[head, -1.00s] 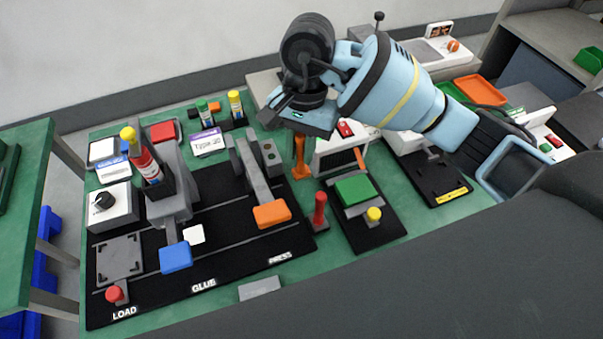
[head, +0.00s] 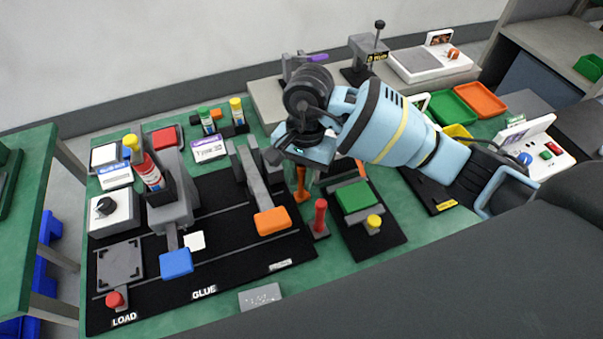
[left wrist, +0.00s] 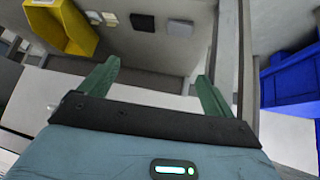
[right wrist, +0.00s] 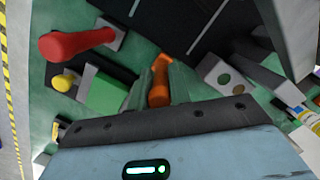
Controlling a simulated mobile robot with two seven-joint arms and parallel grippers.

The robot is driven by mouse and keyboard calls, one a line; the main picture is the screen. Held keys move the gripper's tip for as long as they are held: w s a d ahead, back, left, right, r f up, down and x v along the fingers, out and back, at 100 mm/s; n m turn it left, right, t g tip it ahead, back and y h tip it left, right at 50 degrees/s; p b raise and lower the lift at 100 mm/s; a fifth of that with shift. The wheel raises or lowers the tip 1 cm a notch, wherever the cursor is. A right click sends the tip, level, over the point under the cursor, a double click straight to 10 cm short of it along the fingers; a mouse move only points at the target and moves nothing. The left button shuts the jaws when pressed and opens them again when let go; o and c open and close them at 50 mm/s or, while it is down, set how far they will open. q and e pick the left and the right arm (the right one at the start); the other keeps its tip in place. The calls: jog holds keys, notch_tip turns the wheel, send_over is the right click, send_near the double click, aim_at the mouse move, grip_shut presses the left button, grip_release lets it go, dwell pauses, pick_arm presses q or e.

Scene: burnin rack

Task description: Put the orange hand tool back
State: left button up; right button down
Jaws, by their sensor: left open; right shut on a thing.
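My right gripper (head: 303,163) is shut on the orange hand tool (head: 301,187), which hangs below it behind the orange press pad in the head view. The right wrist view shows the tool (right wrist: 160,90) between the fingers, its flared end pointing away. Its upper part is hidden by the gripper in the head view, and I cannot tell whether its lower end touches the bench. A grey block with two round holes (right wrist: 224,77) lies just right of it in the right wrist view. My left gripper (left wrist: 156,90) is open and empty, outside the head view.
A red upright handle (head: 320,213) stands close beside the tool. The orange press pad (head: 272,221) and a fixture with a green pad (head: 357,196) and yellow knob (head: 374,221) are near. In the left wrist view are a yellow bin (left wrist: 75,30) and a blue bin (left wrist: 290,75).

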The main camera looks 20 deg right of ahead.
jog(key=shift+f, duration=0.15)
jog(key=c, duration=1.3)
grip_release()
notch_tip(320, 180, up, 12)
jog(key=w+d, duration=0.1)
jog(key=shift+w+d, duration=0.15)
